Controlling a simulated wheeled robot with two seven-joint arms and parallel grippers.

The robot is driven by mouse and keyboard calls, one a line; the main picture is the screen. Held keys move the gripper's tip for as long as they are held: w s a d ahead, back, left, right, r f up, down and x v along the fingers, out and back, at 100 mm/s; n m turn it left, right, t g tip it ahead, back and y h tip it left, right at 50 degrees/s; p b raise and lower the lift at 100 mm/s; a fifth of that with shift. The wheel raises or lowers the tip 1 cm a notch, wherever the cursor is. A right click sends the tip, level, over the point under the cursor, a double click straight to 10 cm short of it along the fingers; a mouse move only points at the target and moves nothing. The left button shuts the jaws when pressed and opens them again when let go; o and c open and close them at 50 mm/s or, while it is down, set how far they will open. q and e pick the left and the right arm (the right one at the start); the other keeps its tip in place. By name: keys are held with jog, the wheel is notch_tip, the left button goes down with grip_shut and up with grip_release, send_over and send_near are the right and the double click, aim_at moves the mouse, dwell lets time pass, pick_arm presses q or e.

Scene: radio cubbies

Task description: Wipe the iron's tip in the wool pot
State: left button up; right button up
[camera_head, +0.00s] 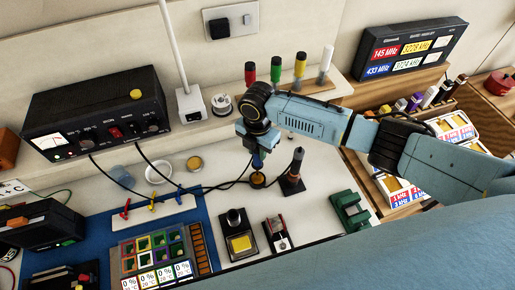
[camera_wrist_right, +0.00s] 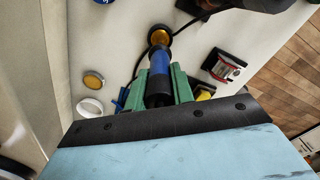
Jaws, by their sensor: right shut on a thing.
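My right gripper (camera_head: 262,141) is shut on the soldering iron (camera_head: 258,160) and holds it tip down. In the right wrist view, the green fingers of the gripper (camera_wrist_right: 160,88) sit either side of the iron's dark and blue handle (camera_wrist_right: 158,68). The wool pot (camera_head: 257,181), a small dark cup with brass-coloured wool, is directly below the iron; it also shows in the right wrist view (camera_wrist_right: 159,36). The iron's far end meets the pot in both views. The tip is hidden, so I cannot tell how deep it is. My left gripper is not in view.
A black cone-shaped stand (camera_head: 291,180) is close right of the pot. A yellow sponge tray (camera_head: 240,243) and a red-topped block (camera_head: 277,233) lie in front. A white dish (camera_head: 158,172) and round tin (camera_head: 195,163) are left. A black cable runs across the bench.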

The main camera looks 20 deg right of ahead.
jog(key=shift+f, duration=0.2)
jog(key=shift+f+b, duration=0.3)
jog(key=shift+f, duration=0.25)
dwell(0.8)
jog(key=shift+f, duration=0.4)
dwell(0.8)
jog(key=shift+r, duration=0.1)
dwell(0.3)
notch_tip(320, 180, up, 4)
jog(key=p, duration=0.4)
jog(key=shift+r+p, duration=0.25)
jog(key=shift+p, duration=0.1)
dwell(0.3)
